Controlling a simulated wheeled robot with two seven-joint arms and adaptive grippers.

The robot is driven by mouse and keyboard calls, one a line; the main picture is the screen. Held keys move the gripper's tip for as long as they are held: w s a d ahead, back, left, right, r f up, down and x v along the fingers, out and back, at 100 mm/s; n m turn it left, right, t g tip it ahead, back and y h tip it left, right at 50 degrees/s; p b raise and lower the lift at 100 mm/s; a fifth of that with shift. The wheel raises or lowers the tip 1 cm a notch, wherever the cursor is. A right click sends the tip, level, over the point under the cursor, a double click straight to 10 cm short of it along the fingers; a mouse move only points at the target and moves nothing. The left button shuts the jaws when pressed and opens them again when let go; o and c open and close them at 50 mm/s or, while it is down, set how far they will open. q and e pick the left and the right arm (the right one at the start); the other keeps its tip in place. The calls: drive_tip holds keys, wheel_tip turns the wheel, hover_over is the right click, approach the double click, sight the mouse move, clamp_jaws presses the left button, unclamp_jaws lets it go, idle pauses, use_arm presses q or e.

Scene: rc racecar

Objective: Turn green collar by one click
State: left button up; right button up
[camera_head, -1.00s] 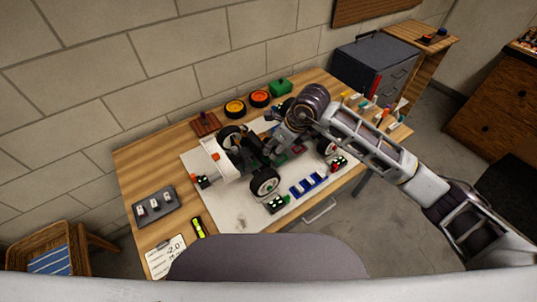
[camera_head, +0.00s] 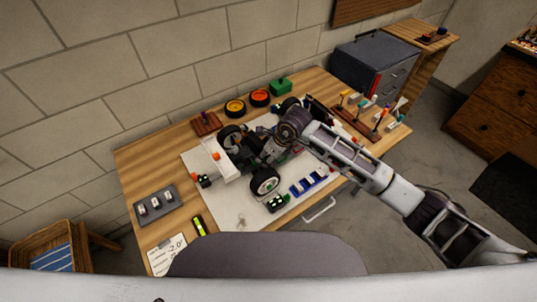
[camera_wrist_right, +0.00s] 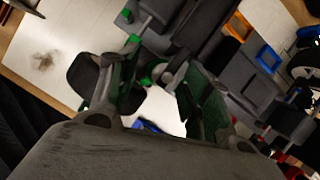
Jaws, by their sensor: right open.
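The RC racecar (camera_head: 250,150) sits on a white mat on the wooden bench, with its white rear wing to the left. My right gripper (camera_head: 272,157) reaches down over the middle of the car. In the right wrist view my right gripper (camera_wrist_right: 160,88) is open, its two fingers apart. A small bright green part (camera_wrist_right: 146,82), which looks like the green collar, shows close to the left finger, between the fingers. I cannot tell whether a finger touches it. Another green piece (camera_wrist_right: 134,38) shows farther up. My left gripper is not in view.
A rack of coloured-handle tools (camera_head: 362,120) stands at the right. A grey tray (camera_head: 155,204) is at the left.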

drive_tip(key=c, duration=1)
drive_tip(key=shift+c, duration=0.2)
idle(0.6)
drive_tip(key=o, duration=1)
drive_tip(key=shift+o, duration=0.2)
drive_tip(key=shift+r, duration=0.15)
drive_tip(key=v, duration=1.1)
drive_tip(key=shift+r, duration=0.4)
drive_tip(key=shift+s+d, duration=0.1)
